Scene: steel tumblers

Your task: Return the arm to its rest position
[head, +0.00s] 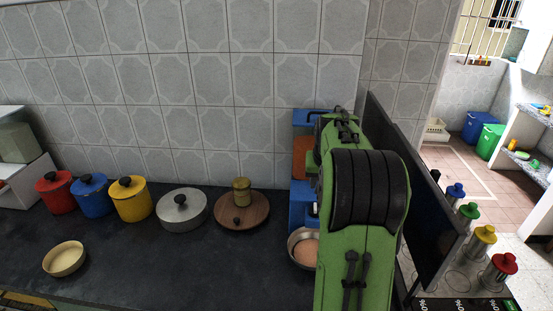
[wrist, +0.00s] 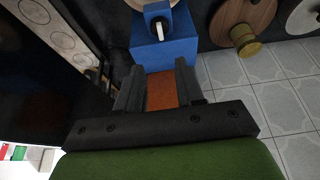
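My green and black arm (head: 362,235) reaches forward over the right part of the dark counter in the head view, and it hides my gripper there. In the wrist view the two dark fingers of my gripper (wrist: 158,82) stand apart, with nothing seen held between them. Behind the fingers is an orange panel (wrist: 161,92) on a blue unit (wrist: 165,50). The blue unit (head: 300,210) also shows in the head view, partly covered by my arm. Several steel tumblers with coloured lids, such as the red-lidded one (head: 499,271), stand at the right beyond a dark upright panel.
The dark panel (head: 425,200) stands close to my arm's right. A metal bowl (head: 303,250) is close on its left. A grey lidded pot (head: 181,212) is farther left. The counter's front middle is clear.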

